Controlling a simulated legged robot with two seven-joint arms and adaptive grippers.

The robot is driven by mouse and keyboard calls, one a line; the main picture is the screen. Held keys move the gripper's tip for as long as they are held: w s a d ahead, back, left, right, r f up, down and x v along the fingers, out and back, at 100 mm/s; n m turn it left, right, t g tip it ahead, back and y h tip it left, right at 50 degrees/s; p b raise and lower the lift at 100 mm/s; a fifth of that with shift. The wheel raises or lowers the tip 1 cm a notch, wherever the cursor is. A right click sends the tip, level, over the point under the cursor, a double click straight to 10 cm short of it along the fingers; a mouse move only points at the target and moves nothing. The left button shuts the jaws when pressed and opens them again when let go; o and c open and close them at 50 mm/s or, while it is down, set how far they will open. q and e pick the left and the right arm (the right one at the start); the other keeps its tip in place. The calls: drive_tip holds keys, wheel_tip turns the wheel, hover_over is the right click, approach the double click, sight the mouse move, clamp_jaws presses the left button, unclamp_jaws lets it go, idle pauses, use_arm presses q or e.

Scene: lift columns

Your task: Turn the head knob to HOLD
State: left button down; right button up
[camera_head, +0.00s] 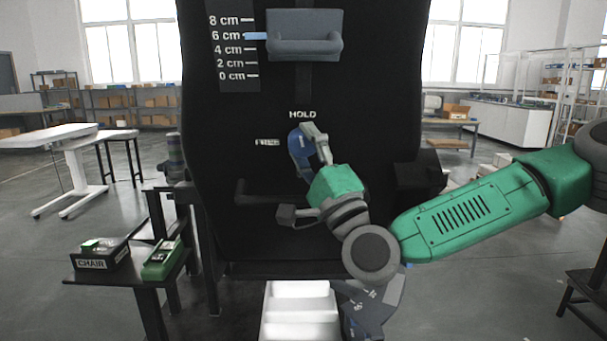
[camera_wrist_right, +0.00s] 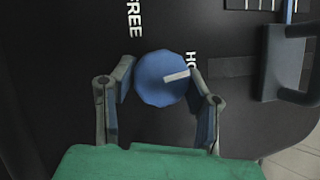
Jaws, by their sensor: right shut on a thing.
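The blue head knob (camera_head: 297,151) is on the black upright panel (camera_head: 225,120), partly hidden by my right gripper (camera_head: 309,142). In the wrist view the round knob (camera_wrist_right: 160,82) sits between the two fingers of my right gripper (camera_wrist_right: 161,84), which is shut on it. The knob's white mark points right in that view, toward the partly hidden HOLD label (camera_wrist_right: 191,60). The FREE label (camera_wrist_right: 134,18) is farther up and left. In the head view, HOLD (camera_head: 302,114) is above the knob and FREE (camera_head: 267,142) is to its left. My left gripper is out of view.
A grey-blue headrest (camera_head: 304,38) and a centimetre scale (camera_head: 232,48) are higher on the panel. A low dark stand (camera_head: 120,280) at the left holds a CHAIR box (camera_head: 98,258) and a green device (camera_head: 162,260). Open floor lies to both sides.

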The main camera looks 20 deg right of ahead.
drive_tip(key=shift+w+f+m+t+b, duration=0.1)
drive_tip(key=shift+f+m+t+b, duration=0.15)
drive_tip(key=shift+m+b, duration=0.55)
drive_tip(key=shift+f+m+t+b, duration=0.1)
drive_tip(key=shift+m+t+b, duration=0.15)
drive_tip(key=shift+m+b, duration=0.5)
drive_tip(key=o, duration=1)
drive_tip(key=shift+o, duration=0.8)
drive_tip(key=shift+w+d+h, duration=0.1)
drive_tip(key=shift+d+h, duration=0.05)
drive_tip(key=shift+h, duration=0.15)
drive_tip(key=shift+r, duration=0.1)
